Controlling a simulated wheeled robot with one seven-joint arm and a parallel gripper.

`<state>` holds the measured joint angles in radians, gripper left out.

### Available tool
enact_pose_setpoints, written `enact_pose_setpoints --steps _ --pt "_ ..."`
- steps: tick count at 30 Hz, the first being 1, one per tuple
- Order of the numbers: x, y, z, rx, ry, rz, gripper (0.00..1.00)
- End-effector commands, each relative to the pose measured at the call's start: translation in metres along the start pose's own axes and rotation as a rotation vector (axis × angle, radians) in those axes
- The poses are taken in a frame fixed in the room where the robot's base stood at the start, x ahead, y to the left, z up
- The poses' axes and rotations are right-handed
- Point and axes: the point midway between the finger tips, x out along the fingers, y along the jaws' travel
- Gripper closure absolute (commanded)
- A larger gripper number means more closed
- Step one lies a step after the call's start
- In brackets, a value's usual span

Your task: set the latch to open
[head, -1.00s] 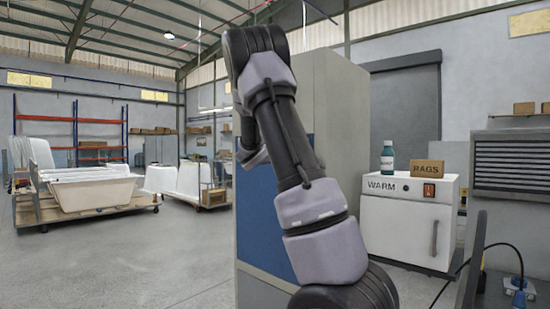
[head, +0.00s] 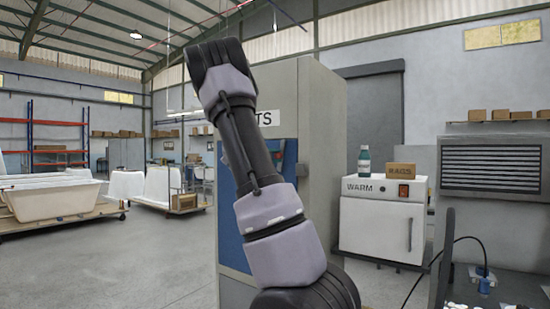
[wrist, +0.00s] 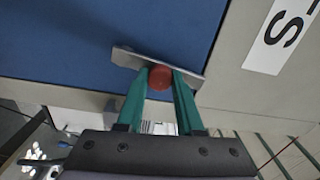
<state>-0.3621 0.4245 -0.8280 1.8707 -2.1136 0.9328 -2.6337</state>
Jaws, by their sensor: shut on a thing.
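The latch (wrist: 127,57) is a flat grey metal bar with a round red knob (wrist: 160,77), seen in the wrist view. It lies slanted across the edge between a blue door panel (wrist: 90,40) and the grey cabinet frame (wrist: 240,98). My gripper (wrist: 161,80) has its two green fingers closed on the red knob, one on each side. In the head view my arm stands in front of the cabinet (head: 322,130) and its blue door (head: 229,225); the latch and my gripper are hidden there.
A white warming box (head: 375,225) marked WARM, with a bottle (head: 364,160) and a RAGS box (head: 400,170) on top, stands right of the cabinet. A bathtub shell (head: 50,200) lies on a trolley at left. Open floor (head: 130,265) lies between.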

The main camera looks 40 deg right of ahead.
Motion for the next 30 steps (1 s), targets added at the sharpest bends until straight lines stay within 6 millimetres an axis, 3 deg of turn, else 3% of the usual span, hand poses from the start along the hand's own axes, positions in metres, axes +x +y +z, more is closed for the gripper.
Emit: enact_pose_setpoints --steps 3,4,5,17,30 --pt "-0.001 0.000 0.001 0.000 -0.003 0.000 1.00" --pt "-0.001 0.000 0.001 0.000 -0.003 0.000 0.56" --pt "-0.001 0.000 0.001 0.000 -0.003 0.000 0.51" --pt "-0.007 0.000 0.001 0.001 -0.003 0.000 0.51" --pt "-0.086 0.000 0.002 0.002 -0.006 0.002 0.51"
